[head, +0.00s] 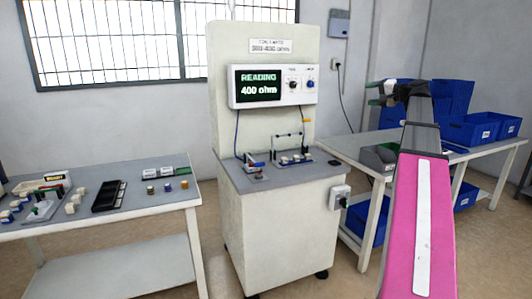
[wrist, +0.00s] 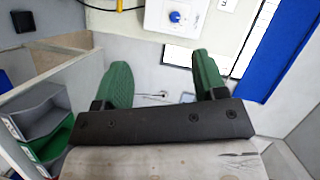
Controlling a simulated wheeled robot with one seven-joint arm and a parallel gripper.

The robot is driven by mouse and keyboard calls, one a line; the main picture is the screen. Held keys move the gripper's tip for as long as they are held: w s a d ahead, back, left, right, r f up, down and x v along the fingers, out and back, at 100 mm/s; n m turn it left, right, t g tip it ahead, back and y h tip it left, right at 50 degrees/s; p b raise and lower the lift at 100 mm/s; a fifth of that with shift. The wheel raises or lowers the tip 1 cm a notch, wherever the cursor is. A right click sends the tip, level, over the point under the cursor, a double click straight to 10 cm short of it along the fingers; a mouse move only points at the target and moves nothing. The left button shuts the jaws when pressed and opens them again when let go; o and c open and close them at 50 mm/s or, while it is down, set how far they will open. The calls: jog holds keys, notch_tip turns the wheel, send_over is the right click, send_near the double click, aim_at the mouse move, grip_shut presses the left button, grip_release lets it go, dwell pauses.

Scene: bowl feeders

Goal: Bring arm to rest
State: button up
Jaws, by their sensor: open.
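My gripper (head: 381,92) is raised above the right-hand table in the head view, at the end of my pink arm. In the wrist view my gripper (wrist: 162,80) shows two green fingers spread well apart with nothing between them. It is open and empty, and it touches nothing that I can see.
A test station with a meter (head: 273,86) reading 400 ohm stands in the middle. A table (head: 155,199) with small parts and a black tray (head: 108,196) is at left. The right table (head: 350,146) bears blue bins (head: 472,130) and a grey-green bin (head: 379,157). Floor shows between tables.

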jog(key=s+a+f+g+h, duration=0.2)
jog(key=a+f, duration=0.3)
jog(key=f, duration=0.7)
jog(key=s+a+f+n+g+h, duration=0.15)
jog(key=a+f, duration=0.35)
jog(key=f, duration=0.7)
jog(key=s+a+f+g+h, duration=0.1)
jog(key=s+a+f+g, duration=0.15)
jog(key=a+f, duration=0.7)
jog(key=s+a+f+n+g+h, duration=0.2)
jog(key=s+f+h, duration=0.1)
jog(key=s+f, duration=0.6)
jog(key=s+a+f+n+g+h, duration=0.2)
jog(key=s+f, duration=0.8)
jog(key=f, duration=0.7)
jog(key=shift+s+f+g+h, duration=0.25)
jog(key=shift+f+g+h, duration=0.15)
jog(key=shift+g+h, duration=0.45)
